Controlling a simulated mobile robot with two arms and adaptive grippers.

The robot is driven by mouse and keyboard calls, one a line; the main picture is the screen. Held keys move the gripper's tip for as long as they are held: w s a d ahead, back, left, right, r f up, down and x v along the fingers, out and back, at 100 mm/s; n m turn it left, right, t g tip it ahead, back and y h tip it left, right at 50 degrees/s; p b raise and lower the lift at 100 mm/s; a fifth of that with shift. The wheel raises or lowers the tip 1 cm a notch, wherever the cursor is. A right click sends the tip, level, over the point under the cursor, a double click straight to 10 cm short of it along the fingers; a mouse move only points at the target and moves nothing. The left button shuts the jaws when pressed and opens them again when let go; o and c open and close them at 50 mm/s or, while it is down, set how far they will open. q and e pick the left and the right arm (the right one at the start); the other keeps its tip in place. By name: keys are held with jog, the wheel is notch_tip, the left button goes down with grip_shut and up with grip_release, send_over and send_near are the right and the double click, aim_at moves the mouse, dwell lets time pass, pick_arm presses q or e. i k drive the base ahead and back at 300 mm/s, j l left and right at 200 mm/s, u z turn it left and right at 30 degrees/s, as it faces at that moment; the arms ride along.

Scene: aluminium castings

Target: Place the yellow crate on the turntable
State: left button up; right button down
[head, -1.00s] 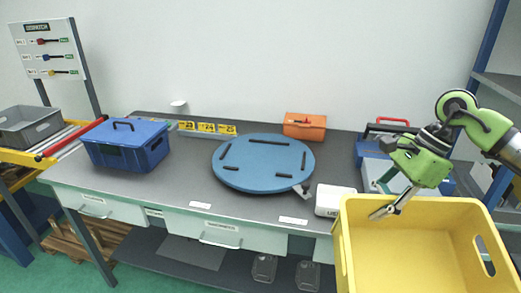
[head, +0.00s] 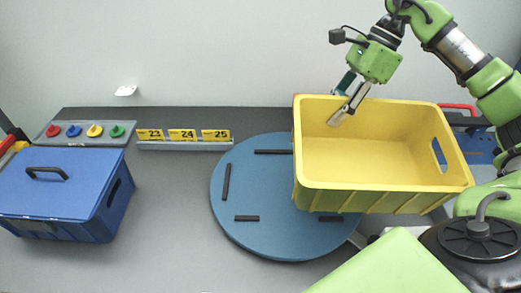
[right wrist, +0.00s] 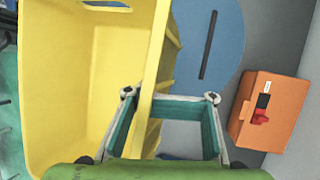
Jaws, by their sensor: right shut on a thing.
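The yellow crate (head: 375,195) is upright and empty in the head view, in front of the right part of the blue turntable (head: 240,195). It seems held above the turntable; the gap below it is hidden. My right gripper (head: 346,108) is shut on the crate's far wall. In the right wrist view the fingers (right wrist: 170,96) straddle the wall of the crate (right wrist: 85,90), and part of the turntable (right wrist: 215,50) shows beyond it. The turntable is a round disc with black strips and its left half is bare. My left gripper is not in view.
A lidded blue box (head: 60,190) stands at the left of the grey bench. A number strip (head: 185,140) and a tray of coloured knobs (head: 85,132) lie behind. An orange box (right wrist: 270,112) is close to the turntable. Bench between blue box and turntable is clear.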

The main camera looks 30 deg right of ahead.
aim_at(288, 183)
jog(key=k, duration=1.85)
